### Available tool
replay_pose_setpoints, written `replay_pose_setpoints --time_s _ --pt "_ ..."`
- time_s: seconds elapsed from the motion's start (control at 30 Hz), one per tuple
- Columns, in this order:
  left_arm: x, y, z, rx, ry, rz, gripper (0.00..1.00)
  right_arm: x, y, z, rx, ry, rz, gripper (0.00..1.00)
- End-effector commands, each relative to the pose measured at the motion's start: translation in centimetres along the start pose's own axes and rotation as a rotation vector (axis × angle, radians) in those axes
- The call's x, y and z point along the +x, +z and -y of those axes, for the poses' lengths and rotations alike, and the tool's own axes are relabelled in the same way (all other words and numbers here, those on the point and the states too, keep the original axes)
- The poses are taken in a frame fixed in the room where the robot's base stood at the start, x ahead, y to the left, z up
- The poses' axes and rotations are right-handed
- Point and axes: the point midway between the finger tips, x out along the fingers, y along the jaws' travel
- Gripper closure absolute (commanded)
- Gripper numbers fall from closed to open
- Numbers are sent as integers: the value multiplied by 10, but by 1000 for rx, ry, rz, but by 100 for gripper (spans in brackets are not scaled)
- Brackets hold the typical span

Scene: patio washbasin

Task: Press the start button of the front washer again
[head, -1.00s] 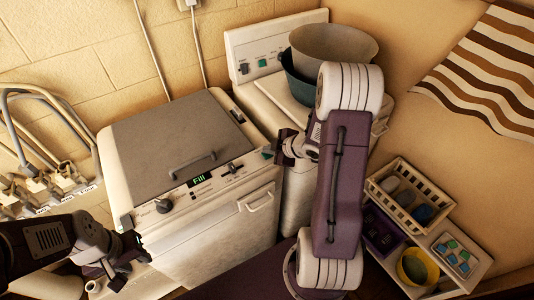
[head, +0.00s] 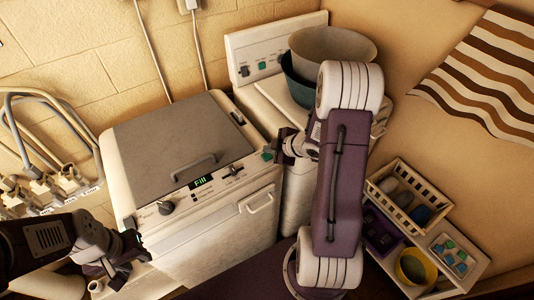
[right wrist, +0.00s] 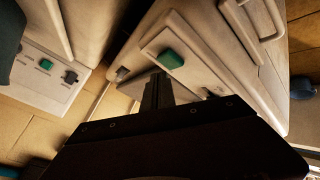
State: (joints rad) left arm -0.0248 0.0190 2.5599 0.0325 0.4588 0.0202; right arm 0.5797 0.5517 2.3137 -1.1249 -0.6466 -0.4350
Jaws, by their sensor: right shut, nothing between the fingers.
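The front washer (head: 135,165) is a cream machine with a grey lid. Its slanted front panel has a dark knob, a lit green display (head: 201,182) reading "Fill", small switches and a green start button (head: 267,156) at the right end. In the right wrist view the green button (right wrist: 171,60) stands out from the panel, just beyond the fingertips. My right gripper (head: 280,151) is shut and empty beside the button; its dark fingers (right wrist: 157,88) look slightly apart from it, though contact is hard to judge. My left gripper (head: 128,262) is open and empty by the washer's lower left front.
A second washer (head: 245,50) stands behind, carrying stacked tubs (head: 333,45). A cream basket (head: 410,195), a purple bin and a yellow bucket (head: 415,268) are at the right. Taps (head: 45,185) are at the left. A door handle (head: 260,203) protrudes from the front washer.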

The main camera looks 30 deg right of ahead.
Motion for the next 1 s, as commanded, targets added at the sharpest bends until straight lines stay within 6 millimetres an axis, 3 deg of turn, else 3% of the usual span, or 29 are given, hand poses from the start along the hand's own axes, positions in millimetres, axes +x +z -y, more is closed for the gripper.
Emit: replay_pose_setpoints --time_s 0.27,0.77,1.0 --pt "-2 0 0 0 0 0 64 -1 -1 -1 0 0 0 100" --pt "-50 -5 -1 0 0 0 64 -35 -26 -26 0 0 0 100" --pt "-48 -5 -1 0 0 0 64 -34 -25 -25 0 0 0 100"
